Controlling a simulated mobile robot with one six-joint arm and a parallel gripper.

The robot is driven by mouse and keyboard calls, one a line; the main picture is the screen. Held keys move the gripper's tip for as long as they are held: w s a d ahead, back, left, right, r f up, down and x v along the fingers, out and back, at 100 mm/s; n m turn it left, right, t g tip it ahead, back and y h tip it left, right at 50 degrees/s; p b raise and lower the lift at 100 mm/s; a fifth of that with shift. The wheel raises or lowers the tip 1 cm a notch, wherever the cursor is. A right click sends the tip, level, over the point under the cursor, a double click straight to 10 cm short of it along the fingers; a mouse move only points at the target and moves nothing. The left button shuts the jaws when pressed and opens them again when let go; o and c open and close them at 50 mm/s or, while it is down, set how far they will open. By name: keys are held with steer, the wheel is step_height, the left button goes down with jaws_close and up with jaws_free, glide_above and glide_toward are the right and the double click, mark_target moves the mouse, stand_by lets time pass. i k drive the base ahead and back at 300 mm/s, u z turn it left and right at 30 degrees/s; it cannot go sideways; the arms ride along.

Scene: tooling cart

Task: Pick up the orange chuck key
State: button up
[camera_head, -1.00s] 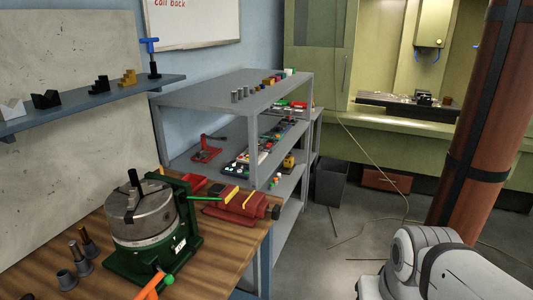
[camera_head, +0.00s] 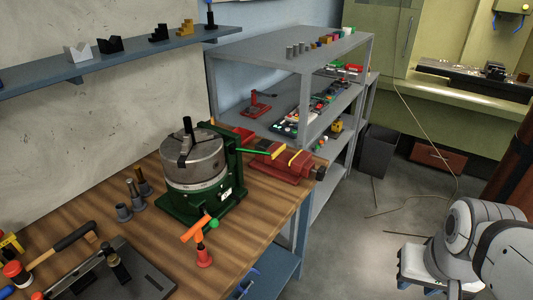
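The orange chuck key (camera_head: 196,229) shows its T-shaped handle near the front right edge of the wooden bench (camera_head: 215,283). It appears upright, above a small red base (camera_head: 204,257), just in front of the green-based grey chuck (camera_head: 193,160). A green spot shows by the handle's right end; I cannot tell whether it belongs to the key. My gripper cannot be made out. Only grey and white links of my arm show at the lower right, well apart from the key.
A hammer (camera_head: 70,241) and dark plate (camera_head: 112,278) lie at the front left. A grey shelf rack (camera_head: 290,50) stands behind. Floor right of the bench is mostly clear.

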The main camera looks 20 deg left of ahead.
mark_target(195, 231)
steer(key=u, duration=1.8)
